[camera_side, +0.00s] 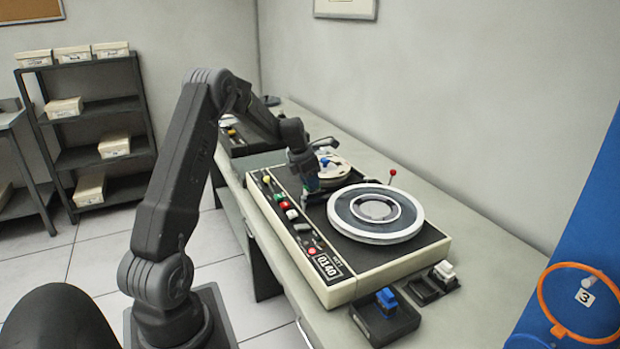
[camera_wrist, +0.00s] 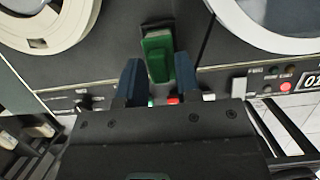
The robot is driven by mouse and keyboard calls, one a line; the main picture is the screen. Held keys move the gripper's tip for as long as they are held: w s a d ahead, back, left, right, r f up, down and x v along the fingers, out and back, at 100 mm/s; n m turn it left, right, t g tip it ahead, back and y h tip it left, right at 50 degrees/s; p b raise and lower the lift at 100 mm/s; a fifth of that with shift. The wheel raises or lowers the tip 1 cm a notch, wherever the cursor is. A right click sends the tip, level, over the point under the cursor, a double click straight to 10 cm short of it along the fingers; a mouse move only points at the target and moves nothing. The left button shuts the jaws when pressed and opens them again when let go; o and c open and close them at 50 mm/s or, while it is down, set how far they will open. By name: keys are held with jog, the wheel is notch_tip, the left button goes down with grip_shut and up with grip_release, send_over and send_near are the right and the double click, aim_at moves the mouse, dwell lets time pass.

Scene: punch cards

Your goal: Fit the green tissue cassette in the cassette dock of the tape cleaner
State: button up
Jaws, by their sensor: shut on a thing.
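The green tissue cassette (camera_wrist: 158,57) is upright between the two blue fingers of my gripper (camera_wrist: 158,68) in the wrist view. My gripper is shut on it. In the side view my gripper (camera_side: 309,183) is low over the tape cleaner (camera_side: 335,284), between its two reels, and mostly hides the cassette. In the wrist view a dark fitting (camera_wrist: 158,29) on the deck lies just beyond the cassette; it may be the cassette dock. I cannot tell whether the cassette touches it or sits in it.
A large reel (camera_side: 408,228) and a smaller cream reel (camera_side: 333,173) flank my gripper. A red-knobbed lever (camera_side: 392,173) stands behind. Blue (camera_side: 386,299) and white (camera_side: 444,269) pieces sit on dark blocks at the front. An orange hoop (camera_side: 541,300) is at right.

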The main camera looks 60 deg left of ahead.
jog(key=shift+f, duration=1)
dwell(0.4)
jog(key=o, duration=0.9)
jog(key=c, duration=0.4)
jog(key=shift+c, duration=0.2)
jog(key=shift+r, duration=4)
